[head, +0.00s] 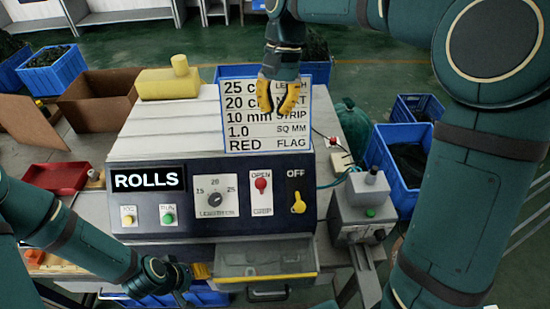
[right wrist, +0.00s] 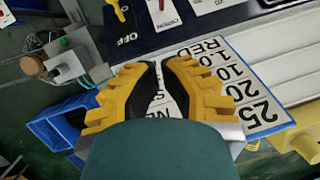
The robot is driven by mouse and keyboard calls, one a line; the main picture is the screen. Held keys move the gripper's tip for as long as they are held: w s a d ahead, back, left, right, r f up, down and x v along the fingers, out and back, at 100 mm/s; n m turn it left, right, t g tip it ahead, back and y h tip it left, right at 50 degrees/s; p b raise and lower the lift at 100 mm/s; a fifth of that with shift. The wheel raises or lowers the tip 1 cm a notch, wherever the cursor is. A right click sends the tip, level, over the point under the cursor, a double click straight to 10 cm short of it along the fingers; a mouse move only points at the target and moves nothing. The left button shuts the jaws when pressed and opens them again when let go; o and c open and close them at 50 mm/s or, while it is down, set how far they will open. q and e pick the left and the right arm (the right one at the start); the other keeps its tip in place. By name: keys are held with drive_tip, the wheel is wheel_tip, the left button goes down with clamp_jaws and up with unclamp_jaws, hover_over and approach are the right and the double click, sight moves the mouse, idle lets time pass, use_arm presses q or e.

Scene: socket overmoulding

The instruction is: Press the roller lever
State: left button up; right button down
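I cannot tell for certain which part is the roller lever. The machine marked ROLLS (head: 120,210) carries a red-knobbed lever (head: 261,185) under OPEN and a yellow lever (head: 298,203) under OFF. My right gripper (head: 277,108) is above the machine, over the text card, pointing down. Its yellow fingers are apart with nothing between them in the right wrist view (right wrist: 160,68). My left gripper (head: 203,271) is low by the machine's front edge; its finger gap does not show clearly.
A grey drawer (head: 262,262) juts out in front. Blue crates (head: 375,155) stand at the right. A red tray (head: 55,178) is at the left.

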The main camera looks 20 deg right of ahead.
sight(261, 187)
drive_tip(key=shift+s+a, duration=0.1)
drive_tip(key=shift+a, duration=0.05)
drive_tip(key=b+x, duration=0.2)
drive_tip(key=x, duration=0.7)
drive_tip(key=shift+f, duration=0.3)
drive_tip(key=shift+s+a+f, duration=0.3)
drive_tip(key=shift+s+f, duration=0.15)
drive_tip(key=shift+s, duration=0.1)
drive_tip(key=shift+s+a+f, duration=0.25)
drive_tip(key=shift+s+f, duration=0.25)
drive_tip(key=shift+s, duration=0.1)
drive_tip(key=shift+s+a+f, duration=0.25)
drive_tip(key=shift+s, duration=0.2)
drive_tip(key=shift+w, duration=0.1)
